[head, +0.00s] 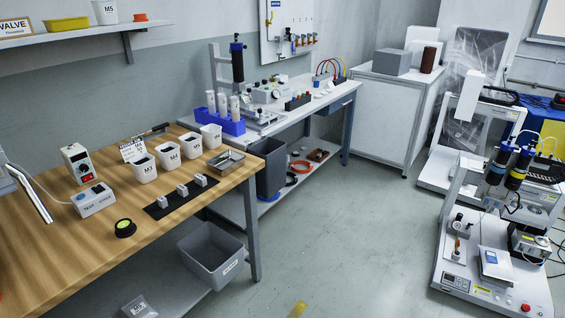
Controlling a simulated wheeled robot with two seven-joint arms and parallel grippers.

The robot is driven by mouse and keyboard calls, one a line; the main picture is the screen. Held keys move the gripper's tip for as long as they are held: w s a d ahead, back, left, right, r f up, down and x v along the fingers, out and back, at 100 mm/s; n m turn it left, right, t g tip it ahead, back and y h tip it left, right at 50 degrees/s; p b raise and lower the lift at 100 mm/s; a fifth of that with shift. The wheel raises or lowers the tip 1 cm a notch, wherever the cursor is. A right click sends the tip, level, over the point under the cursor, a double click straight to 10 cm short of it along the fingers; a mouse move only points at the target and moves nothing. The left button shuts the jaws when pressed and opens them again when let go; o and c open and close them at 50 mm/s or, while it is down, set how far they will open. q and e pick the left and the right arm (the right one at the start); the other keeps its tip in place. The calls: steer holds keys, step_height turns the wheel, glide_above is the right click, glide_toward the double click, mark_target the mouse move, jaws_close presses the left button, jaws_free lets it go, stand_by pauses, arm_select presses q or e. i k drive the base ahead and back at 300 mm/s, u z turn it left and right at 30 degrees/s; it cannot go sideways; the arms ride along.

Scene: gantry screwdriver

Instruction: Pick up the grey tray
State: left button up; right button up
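A small grey metal tray (226,161) sits on the wooden workbench (85,243), near its right end. It is shallow and rectangular, and it looks empty. Neither of my grippers shows in the head view. Nothing touches the tray from above.
White cups (168,157) with printed labels stand in a row left of the tray. A black mat (160,208) with small grey blocks lies in front. A control box (93,200) and a black-and-green disc (125,228) are further left. A grey bin (196,261) sits below the bench.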

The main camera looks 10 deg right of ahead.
mark_target(222, 164)
steer(key=u, duration=0.4)
steer(key=k, duration=0.3)
steer(key=z, duration=0.75)
steer(key=i, duration=0.85)
steer(key=u, duration=0.45)
steer(key=i, duration=1)
steer(key=u, duration=1.15)
